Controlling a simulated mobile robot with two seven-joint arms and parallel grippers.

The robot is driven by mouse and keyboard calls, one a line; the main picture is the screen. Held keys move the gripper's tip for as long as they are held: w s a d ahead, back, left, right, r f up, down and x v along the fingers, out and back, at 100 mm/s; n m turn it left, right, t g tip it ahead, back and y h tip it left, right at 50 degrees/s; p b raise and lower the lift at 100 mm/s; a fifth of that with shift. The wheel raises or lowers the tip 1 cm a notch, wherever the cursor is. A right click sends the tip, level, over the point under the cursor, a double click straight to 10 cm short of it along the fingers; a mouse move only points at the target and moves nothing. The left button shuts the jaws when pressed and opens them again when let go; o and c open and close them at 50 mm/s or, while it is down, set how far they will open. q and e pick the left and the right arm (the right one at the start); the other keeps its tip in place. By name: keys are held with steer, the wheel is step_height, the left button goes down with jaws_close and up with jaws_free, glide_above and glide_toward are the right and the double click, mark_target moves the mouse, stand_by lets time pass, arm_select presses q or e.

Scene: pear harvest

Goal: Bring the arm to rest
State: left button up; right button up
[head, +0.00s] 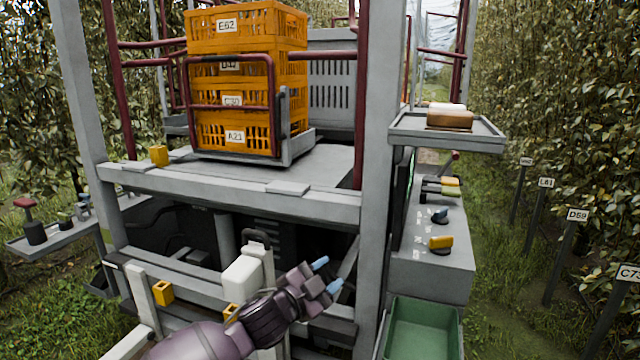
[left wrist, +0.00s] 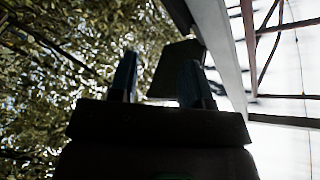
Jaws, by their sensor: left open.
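My left arm comes in from the bottom of the head view. Its gripper (head: 329,274) has two blue-tipped fingers set apart, with nothing between them. It is in front of the grey machine frame, left of the green tray. In the left wrist view the gripper (left wrist: 158,82) also shows open and empty, with foliage and a pale beam beyond it. My right gripper is in neither view.
Stacked orange crates (head: 236,85) stand on the platform. A grey control box (head: 432,265) with knobs and a green tray (head: 425,330) are at right. A shelf (head: 447,133) juts out above. Grass and signposts lie far right.

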arm_select(q)
steer(key=s+a+f+n+t+y, duration=0.1)
steer(key=s+a+f+n+y, duration=0.4)
steer(key=s+a+f+n, duration=0.45)
steer(key=s+a+f+n+t+y, duration=0.1)
steer(key=s+a+f+n+y, duration=0.45)
steer(key=a, duration=0.65)
steer(key=s+a+f+g+y, duration=0.1)
steer(key=s+a+f+g, duration=0.1)
steer(key=s+f, duration=0.4)
steer(key=s+a+f+n+g+y, duration=0.1)
steer(key=s+a+f, duration=0.4)
steer(key=s, duration=0.7)
step_height(320, 180, down, 2)
steer(key=shift+s+a+f+g, duration=0.2)
steer(key=shift+s+g, duration=0.15)
steer(key=shift+g, duration=0.25)
